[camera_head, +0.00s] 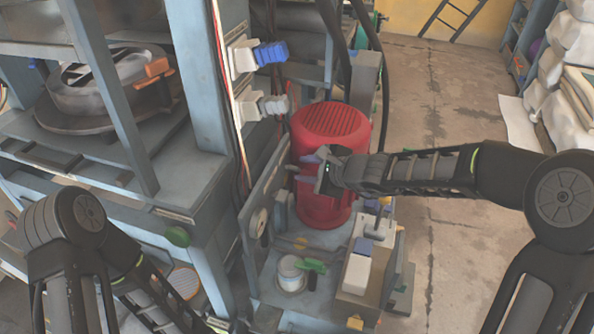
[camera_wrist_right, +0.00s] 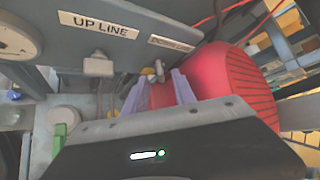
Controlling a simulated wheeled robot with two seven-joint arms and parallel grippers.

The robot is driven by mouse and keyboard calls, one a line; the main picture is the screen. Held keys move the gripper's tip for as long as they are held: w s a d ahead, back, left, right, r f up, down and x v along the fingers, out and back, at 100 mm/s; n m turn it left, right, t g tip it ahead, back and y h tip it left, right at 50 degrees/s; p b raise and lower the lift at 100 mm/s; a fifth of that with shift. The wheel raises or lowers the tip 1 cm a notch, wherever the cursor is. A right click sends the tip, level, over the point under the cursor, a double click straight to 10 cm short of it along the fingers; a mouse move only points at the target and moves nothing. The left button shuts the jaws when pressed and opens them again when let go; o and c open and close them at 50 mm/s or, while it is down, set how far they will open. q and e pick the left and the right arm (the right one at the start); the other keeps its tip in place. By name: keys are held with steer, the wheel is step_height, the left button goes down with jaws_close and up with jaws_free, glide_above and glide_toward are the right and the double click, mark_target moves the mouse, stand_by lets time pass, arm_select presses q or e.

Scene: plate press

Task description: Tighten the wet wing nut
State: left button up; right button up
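In the right wrist view a small metallic wing nut (camera_wrist_right: 157,72) shows on the side of the grey panel, under the labels. My right gripper (camera_wrist_right: 160,80) has its two purple fingers apart, with the wing nut between or just beyond their tips. I cannot tell whether they touch it. In the head view the right gripper (camera_head: 302,168) is in front of the red motor housing and points left toward the grey panel (camera_head: 262,190). The wing nut is not clear there, nor is any wetness. My left arm is at lower left; its gripper is not visible.
The red motor (camera_head: 328,135) stands close behind my right gripper. A white pot (camera_head: 290,274) with a green handle and a block with a white-and-blue top (camera_head: 357,270) stand in front. The press frame (camera_head: 205,200) fills the left. Open floor (camera_head: 455,240) lies right.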

mark_target(299, 169)
steer(key=x, duration=0.4)
steer(key=shift+w+a+f+b, duration=0.1)
steer(key=shift+w+f+b, duration=0.05)
steer(key=shift+b, duration=0.2)
steer(key=shift+c, duration=0.3)
jaws_close()
